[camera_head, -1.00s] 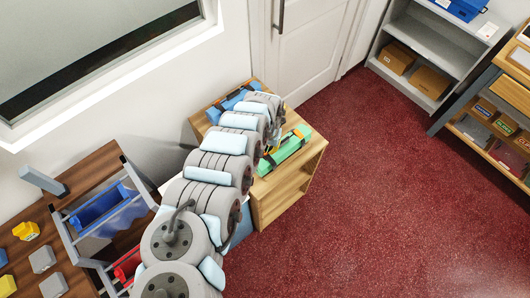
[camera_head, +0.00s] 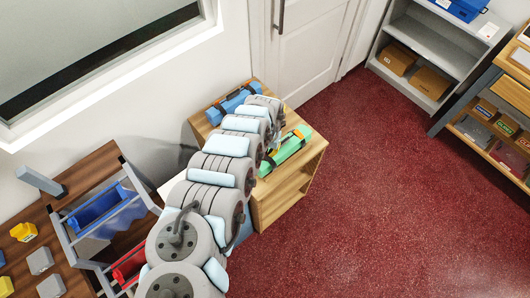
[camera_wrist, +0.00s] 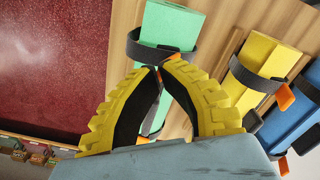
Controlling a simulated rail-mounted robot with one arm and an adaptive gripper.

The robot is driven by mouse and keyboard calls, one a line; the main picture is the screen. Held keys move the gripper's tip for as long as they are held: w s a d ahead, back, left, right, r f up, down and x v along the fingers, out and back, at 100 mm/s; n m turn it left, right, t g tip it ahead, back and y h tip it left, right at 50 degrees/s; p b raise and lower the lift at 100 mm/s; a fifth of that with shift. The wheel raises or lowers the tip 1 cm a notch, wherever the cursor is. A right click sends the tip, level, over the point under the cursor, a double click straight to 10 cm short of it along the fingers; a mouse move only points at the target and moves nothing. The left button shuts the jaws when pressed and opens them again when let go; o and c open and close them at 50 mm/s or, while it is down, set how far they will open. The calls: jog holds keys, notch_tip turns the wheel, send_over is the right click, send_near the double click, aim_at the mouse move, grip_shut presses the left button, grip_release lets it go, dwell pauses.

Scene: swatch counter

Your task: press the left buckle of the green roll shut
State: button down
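The green roll (camera_head: 290,150) lies on the wooden cabinet's top, near its right edge, partly behind my arm. In the wrist view the green roll (camera_wrist: 168,25) has a dark strap around it, with an orange buckle (camera_wrist: 171,57) right at my fingertips. A second orange buckle (camera_wrist: 142,140) shows lower, between my fingers. I cannot tell whether either buckle is shut, or whether my tips touch the first. My gripper (camera_wrist: 159,69) has yellow-and-black fingers whose tips meet, with nothing seen between the tips.
A yellow roll (camera_wrist: 262,60) and a blue roll (camera_wrist: 288,118) lie beside the green one, each with dark straps. The blue roll also shows at the cabinet's back (camera_head: 232,104). A wooden cabinet (camera_head: 285,195) carries them. Red floor (camera_head: 390,190) is clear to the right.

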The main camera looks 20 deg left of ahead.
aim_at(269, 159)
jog(key=shift+s+d+f+b, duration=0.15)
jog(key=shift+f+b, duration=0.25)
jog(key=shift+f, duration=0.5)
jog(key=shift+d+f+b, duration=0.15)
jog(key=shift+f+b, duration=0.25)
jog(key=shift+f, duration=0.45)
jog(key=shift+r, duration=0.1)
notch_tip(269, 159, up, 8)
jog(key=p, duration=0.7)
dwell(0.4)
dwell(0.4)
